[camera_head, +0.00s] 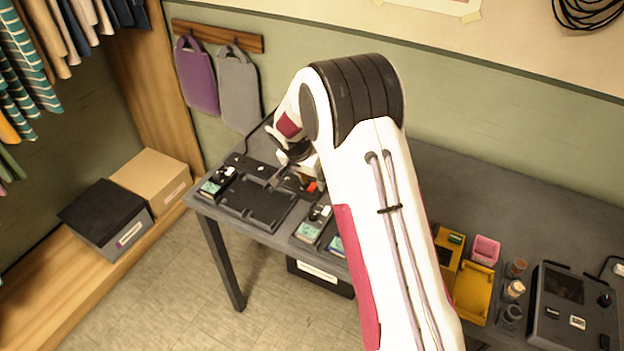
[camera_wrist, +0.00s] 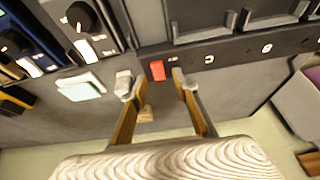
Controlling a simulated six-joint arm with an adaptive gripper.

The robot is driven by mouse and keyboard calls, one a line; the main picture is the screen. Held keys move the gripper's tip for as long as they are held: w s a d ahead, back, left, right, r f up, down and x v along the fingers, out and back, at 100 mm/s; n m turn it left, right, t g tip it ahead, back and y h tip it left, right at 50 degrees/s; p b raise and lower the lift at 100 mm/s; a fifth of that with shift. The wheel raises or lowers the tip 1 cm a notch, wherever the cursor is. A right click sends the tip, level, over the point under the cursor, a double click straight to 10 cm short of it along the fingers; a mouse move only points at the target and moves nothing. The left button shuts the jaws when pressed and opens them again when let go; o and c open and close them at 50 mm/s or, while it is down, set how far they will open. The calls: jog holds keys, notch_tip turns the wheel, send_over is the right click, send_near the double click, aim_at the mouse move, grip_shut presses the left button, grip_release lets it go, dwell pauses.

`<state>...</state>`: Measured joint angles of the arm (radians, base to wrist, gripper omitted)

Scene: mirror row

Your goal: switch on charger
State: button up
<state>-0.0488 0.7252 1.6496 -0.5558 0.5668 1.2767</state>
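A red switch (camera_wrist: 157,70) sits at the left end of the charger's dark strip (camera_wrist: 235,52) in the wrist view. The same red switch (camera_head: 312,187) shows small beside my arm in the head view. My gripper (camera_wrist: 152,82) is open and empty. Its two fingertips stand apart, and the red switch appears between them, just beyond the tips. I cannot tell whether a fingertip touches the strip. In the head view my gripper (camera_head: 283,182) is over the back of the desk, partly hidden by my arm. Which way the switch is tipped is unclear.
A black tray (camera_head: 258,222) with raised edges lies in front of the strip. Units with knobs and green faces (camera_head: 313,224) stand beside it. A yellow tray (camera_head: 472,293), a pink cup (camera_head: 486,249) and a dark console (camera_head: 575,312) are at right.

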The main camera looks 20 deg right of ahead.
grip_shut()
jog(key=shift+w+d+g+y, duration=0.2)
jog(key=shift+d+g+y, duration=0.15)
jog(key=shift+g+y, duration=0.25)
dwell(0.3)
jog(key=shift+w+d+f+g+y, duration=0.1)
jog(key=shift+g+y, duration=0.4)
